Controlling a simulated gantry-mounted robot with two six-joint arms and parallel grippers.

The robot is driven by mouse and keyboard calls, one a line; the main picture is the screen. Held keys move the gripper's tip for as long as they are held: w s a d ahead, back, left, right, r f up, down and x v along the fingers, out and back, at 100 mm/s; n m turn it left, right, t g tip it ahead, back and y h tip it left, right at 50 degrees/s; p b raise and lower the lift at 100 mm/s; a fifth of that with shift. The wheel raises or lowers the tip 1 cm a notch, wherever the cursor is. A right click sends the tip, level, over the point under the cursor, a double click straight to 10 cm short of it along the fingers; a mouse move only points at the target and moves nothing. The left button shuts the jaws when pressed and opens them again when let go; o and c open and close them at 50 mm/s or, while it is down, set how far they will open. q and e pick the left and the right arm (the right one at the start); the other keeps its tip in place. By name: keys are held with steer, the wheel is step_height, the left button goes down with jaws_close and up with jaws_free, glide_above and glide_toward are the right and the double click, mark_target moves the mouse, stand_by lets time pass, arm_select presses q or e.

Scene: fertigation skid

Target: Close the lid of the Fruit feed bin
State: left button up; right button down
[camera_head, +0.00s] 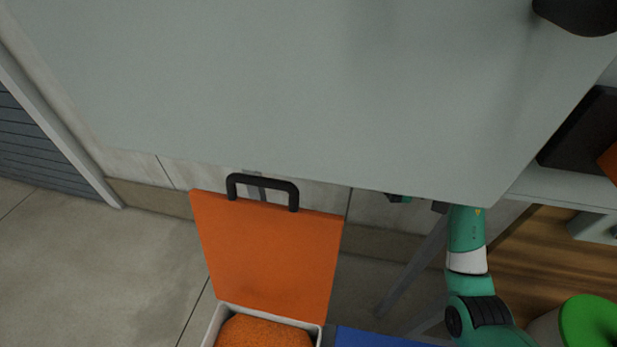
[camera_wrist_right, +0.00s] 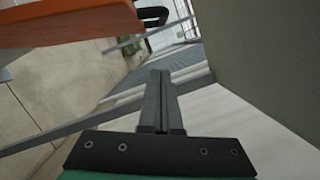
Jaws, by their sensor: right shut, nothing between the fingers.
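An orange lid (camera_head: 268,250) with a black handle (camera_head: 262,183) stands raised behind a white bin (camera_head: 213,325) filled with orange granules. The bin is open, and no label is readable on it. My right gripper (camera_head: 415,200) is to the right of the lid, apart from it, and partly hidden by a large grey panel. In the right wrist view its fingers (camera_wrist_right: 158,85) are shut and empty. The lid's edge (camera_wrist_right: 60,25) and its black handle (camera_wrist_right: 152,16) are at that view's upper left. My left gripper is not in view.
The large grey panel (camera_head: 300,90) fills the upper head view and also stands close on the right in the wrist view (camera_wrist_right: 260,50). A blue surface (camera_head: 370,338) lies right of the bin. A green round lid (camera_head: 590,322) is at lower right. Floor (camera_head: 90,260) left is clear.

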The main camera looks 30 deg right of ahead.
steer(key=w+a+r+b, duration=0.1)
steer(key=w+a+r, duration=0.1)
steer(key=a, duration=0.8)
steer(key=shift+w+a+r, duration=0.2)
steer(key=shift+w+r, duration=0.15)
steer(key=shift+r, duration=0.05)
